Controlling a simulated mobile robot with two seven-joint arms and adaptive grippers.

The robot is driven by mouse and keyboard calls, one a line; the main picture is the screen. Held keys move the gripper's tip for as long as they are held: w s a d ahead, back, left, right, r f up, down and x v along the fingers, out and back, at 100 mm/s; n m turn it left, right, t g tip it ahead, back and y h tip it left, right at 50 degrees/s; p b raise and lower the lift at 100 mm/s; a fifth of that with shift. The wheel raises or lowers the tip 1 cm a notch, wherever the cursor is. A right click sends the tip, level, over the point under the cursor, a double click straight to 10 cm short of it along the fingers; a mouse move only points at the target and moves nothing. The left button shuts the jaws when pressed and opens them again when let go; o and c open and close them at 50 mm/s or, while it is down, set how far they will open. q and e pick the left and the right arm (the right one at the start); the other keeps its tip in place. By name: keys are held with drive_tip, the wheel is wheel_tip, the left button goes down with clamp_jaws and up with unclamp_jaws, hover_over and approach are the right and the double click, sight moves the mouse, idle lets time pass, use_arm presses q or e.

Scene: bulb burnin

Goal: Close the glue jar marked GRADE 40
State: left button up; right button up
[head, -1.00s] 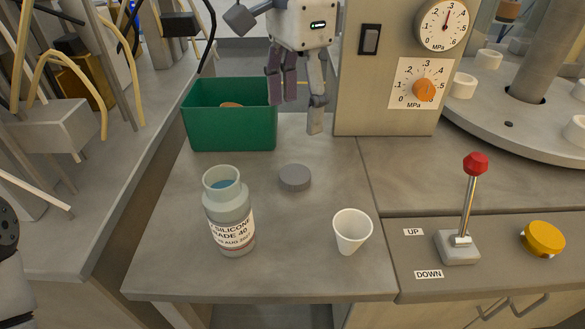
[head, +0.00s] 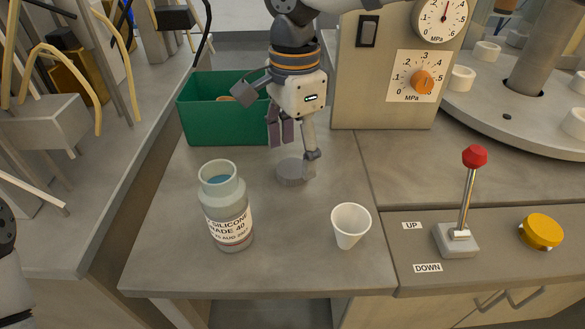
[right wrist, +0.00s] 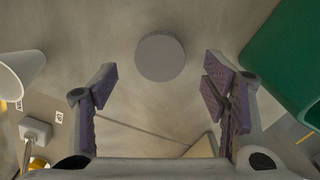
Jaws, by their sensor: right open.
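The glue jar (head: 226,208) stands upright and open on the bench, with "SILICONE", "GRADE 40" on its label and blue contents showing in its mouth. A grey round lid (head: 291,172) lies flat on the bench behind and to the right of the jar. My right gripper (head: 293,162) is open and empty above the lid, its fingers partly covering it. In the right wrist view the lid (right wrist: 160,57) lies beyond and between the two spread fingers (right wrist: 158,85). At the left edge of the head view, a part of my left arm shows, but not its gripper.
A white cup (head: 350,226) stands to the right of the jar. A green bin (head: 222,125) is at the back left. A control box (head: 386,90) with gauge and dial, a red-knobbed lever (head: 470,195) and a yellow button (head: 541,231) are on the right.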

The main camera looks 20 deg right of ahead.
wheel_tip(320, 180, down, 3)
drive_tip(key=shift+r, duration=0.15)
drive_tip(key=c, duration=0.9)
drive_tip(key=shift+r, duration=0.1)
drive_tip(key=shift+r, duration=0.25)
wheel_tip(320, 180, up, 3)
drive_tip(key=shift+f, duration=0.15)
use_arm(q)
drive_tip(key=shift+t, duration=0.8)
drive_tip(key=w+r+p, duration=0.2)
drive_tip(key=w+r, duration=0.1)
drive_tip(key=shift+w+r+p, duration=0.15)
drive_tip(key=shift+w+p, duration=0.15)
use_arm(e)
drive_tip(key=s+a+r, duration=0.1)
drive_tip(key=s+r, duration=0.2)
drive_tip(key=s, duration=0.1)
drive_tip(key=s+a+r, duration=0.1)
drive_tip(key=s+r, duration=0.2)
drive_tip(key=s, duration=0.2)
drive_tip(key=s+a+r, duration=0.1)
drive_tip(key=s+r, duration=0.2)
drive_tip(key=s, duration=0.1)
drive_tip(key=shift+s+r, duration=0.3)
drive_tip(key=shift+s, duration=0.1)
